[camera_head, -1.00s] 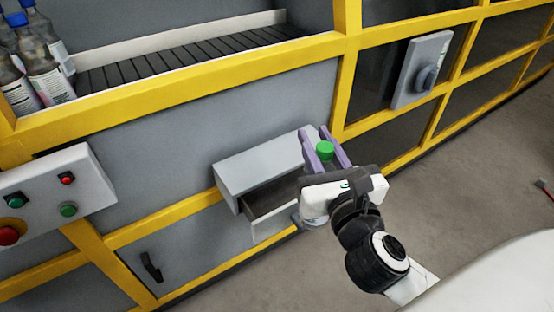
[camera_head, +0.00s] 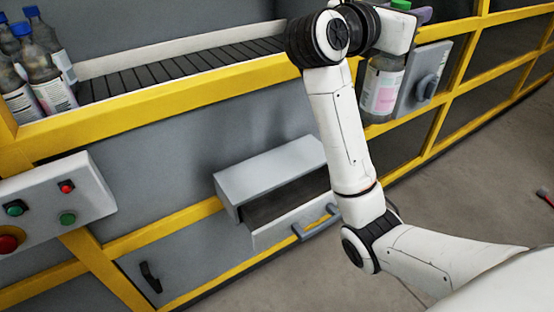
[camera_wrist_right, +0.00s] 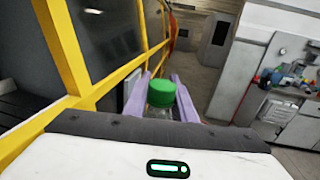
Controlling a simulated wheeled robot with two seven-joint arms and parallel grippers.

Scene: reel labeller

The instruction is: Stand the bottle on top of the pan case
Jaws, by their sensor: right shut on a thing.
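The bottle (camera_head: 383,88) is clear with a white and pink label and a green cap. My right gripper (camera_head: 424,14) is shut on it near the cap and holds it up in the air, roughly upright. In the right wrist view the green cap (camera_wrist_right: 166,84) shows between the purple fingers of the gripper (camera_wrist_right: 166,98). The pan case (camera_head: 265,170) looks to be the grey box on the machine's front, with its drawer (camera_head: 280,227) pulled out below. Its top is clear; my right arm hides its right end. My left gripper is out of view.
Several other bottles (camera_head: 40,70) stand at the left by the roller conveyor (camera_head: 180,65). A control panel (camera_head: 55,200) with buttons juts out at left. A grey box with a knob (camera_head: 425,80) is beside the held bottle. Yellow frame bars (camera_head: 200,85) cross the machine.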

